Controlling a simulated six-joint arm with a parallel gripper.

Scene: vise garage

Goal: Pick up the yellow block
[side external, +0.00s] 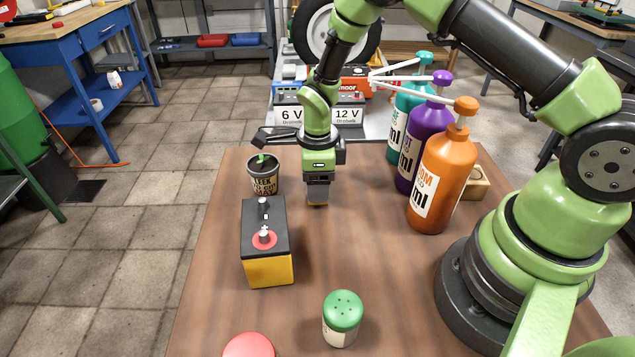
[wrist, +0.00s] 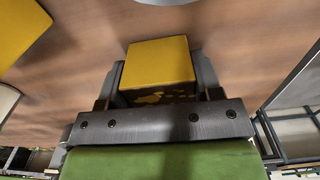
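The yellow block (wrist: 158,62) sits between the two fingers of my gripper (wrist: 160,84) in the wrist view, with a finger against each side and no table showing between. Dark marks show on its near face. In the side view my gripper (side external: 317,196) points straight down near the table's middle, and only a thin yellow strip of the block (side external: 317,203) shows at the fingertips. The fingers hide the rest. I cannot tell whether the block is touching the table.
A black and yellow battery (side external: 267,245) and a small plant pot (side external: 263,174) stand left of my gripper. Orange (side external: 443,170), purple (side external: 423,130) and teal (side external: 405,105) bottles stand to the right. A green-lidded shaker (side external: 342,318) and a red-topped object (side external: 248,346) stand in front.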

